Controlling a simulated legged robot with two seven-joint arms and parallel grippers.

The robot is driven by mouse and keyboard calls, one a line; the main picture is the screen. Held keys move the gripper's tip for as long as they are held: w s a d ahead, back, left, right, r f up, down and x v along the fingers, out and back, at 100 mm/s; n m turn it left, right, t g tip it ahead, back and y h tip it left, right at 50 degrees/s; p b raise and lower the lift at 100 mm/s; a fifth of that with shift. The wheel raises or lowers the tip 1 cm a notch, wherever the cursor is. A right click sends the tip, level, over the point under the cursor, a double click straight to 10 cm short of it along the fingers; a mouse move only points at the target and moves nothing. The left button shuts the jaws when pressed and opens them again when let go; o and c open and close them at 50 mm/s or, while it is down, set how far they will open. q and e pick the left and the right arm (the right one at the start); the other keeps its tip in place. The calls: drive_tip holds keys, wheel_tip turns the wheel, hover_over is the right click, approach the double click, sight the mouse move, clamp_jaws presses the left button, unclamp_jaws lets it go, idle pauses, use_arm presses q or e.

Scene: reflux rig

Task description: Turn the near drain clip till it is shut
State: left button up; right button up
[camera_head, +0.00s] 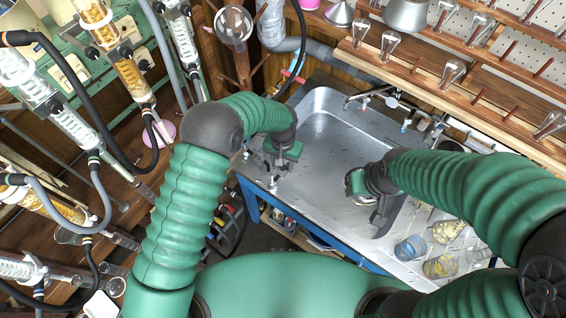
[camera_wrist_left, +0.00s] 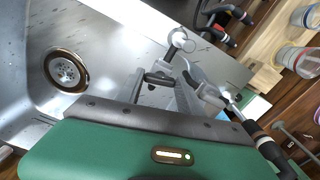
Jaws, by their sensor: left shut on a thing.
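My left gripper (camera_head: 268,166) points down over the left edge of the sink bench. In the left wrist view its fingers (camera_wrist_left: 163,92) are shut on a small grey clip part (camera_wrist_left: 160,77). A pale metal piece with a round end (camera_wrist_left: 178,42) stands just beyond the fingers. A second pale metal fitting (camera_wrist_left: 208,94) sits to the right of the fingers, by a black hose end with an orange band. Which way the clip is turned I cannot tell. My right gripper (camera_head: 380,212) hangs over the sink's right front part; its fingertips are too unclear to read.
The steel sink (camera_head: 325,135) is empty, with a round drain (camera_wrist_left: 66,71) showing in the wrist view. Glass beakers (camera_head: 410,248) stand at the bench's right front. Glass columns with hoses (camera_head: 125,70) fill the left. A wooden rack (camera_head: 450,85) runs behind the sink.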

use_arm(q)
drive_tip(key=shift+w+d+r+m, duration=0.1)
drive_tip(key=shift+w+m, duration=0.1)
drive_tip(key=shift+m, duration=0.65)
drive_tip(key=shift+w+r+m, duration=0.1)
drive_tip(key=shift+w+m, duration=0.05)
drive_tip(key=shift+m, duration=0.7)
drive_tip(key=o, duration=1.2)
drive_tip(key=shift+o, duration=0.9)
drive_tip(key=shift+s+f, duration=0.1)
drive_tip(key=shift+f, duration=0.1)
wheel_tip(320, 180, up, 17)
drive_tip(key=shift+f, duration=0.1)
